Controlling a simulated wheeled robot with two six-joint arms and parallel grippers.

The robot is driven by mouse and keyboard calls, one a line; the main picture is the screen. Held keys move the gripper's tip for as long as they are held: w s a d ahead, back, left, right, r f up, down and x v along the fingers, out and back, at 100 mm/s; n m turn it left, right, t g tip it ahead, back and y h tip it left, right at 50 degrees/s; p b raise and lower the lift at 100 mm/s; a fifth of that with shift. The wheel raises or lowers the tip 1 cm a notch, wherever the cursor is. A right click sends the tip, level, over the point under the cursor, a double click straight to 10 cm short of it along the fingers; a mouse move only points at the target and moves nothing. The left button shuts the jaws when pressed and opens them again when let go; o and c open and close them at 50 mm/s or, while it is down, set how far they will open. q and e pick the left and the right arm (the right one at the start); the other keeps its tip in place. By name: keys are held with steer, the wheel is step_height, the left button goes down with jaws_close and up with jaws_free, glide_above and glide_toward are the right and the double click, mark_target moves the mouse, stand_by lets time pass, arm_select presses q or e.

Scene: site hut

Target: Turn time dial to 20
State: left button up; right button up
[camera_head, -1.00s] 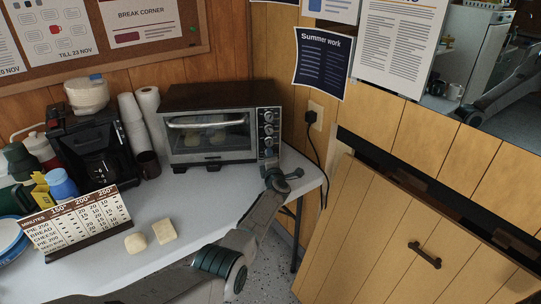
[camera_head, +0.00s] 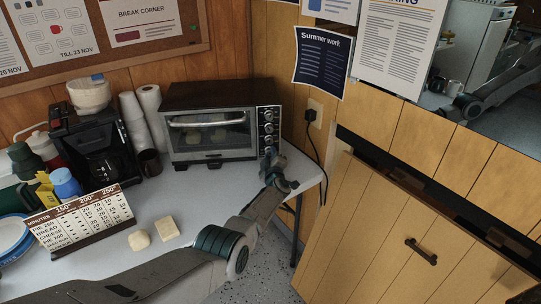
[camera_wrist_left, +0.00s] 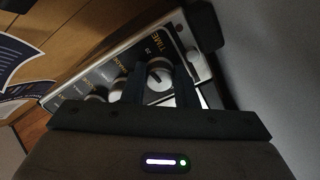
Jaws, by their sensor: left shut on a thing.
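The toaster oven (camera_head: 212,128) stands at the back of the table, with a column of round knobs on the right of its front. My left gripper (camera_head: 269,157) is at the bottom of this column. In the left wrist view, my left gripper's two dark fingers (camera_wrist_left: 157,88) are on either side of the time dial (camera_wrist_left: 159,74) and shut on it. The dial is round with a pale rim and a dark pointer line. The word TIME and a 20 are printed beside it. The exact pointer reading is hard to tell. My right gripper is not in view.
A minutes card (camera_head: 85,222) stands on the table (camera_head: 185,200) in front of the coffee maker (camera_head: 100,150). A cable hangs from the wall socket (camera_head: 316,112) right of the oven.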

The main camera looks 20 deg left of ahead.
arm_select(q)
steer(key=shift+f+m, duration=0.15)
steer(key=shift+m, duration=0.15)
steer(key=o, duration=1)
steer(key=shift+s, duration=0.1)
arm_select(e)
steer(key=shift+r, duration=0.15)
arm_select(q)
steer(key=shift+s+d+p, duration=0.1)
steer(key=shift+s+p, duration=0.05)
steer(key=shift+p, duration=0.2)
steer(key=p+v, duration=0.2)
steer(key=v, duration=0.1)
steer(key=p+v, duration=0.1)
steer(key=shift+s+d+r+p, duration=0.15)
steer(key=shift+s+r+p, duration=0.1)
steer(key=shift+s+p, duration=0.05)
steer(key=p+v, duration=0.1)
steer(key=v, duration=0.3)
steer(key=shift+s+d+f, duration=0.15)
steer(key=shift+s, duration=0.1)
steer(key=shift+s+d+p, duration=0.15)
steer(key=shift+s+p, duration=0.15)
steer(key=shift+s, duration=0.15)
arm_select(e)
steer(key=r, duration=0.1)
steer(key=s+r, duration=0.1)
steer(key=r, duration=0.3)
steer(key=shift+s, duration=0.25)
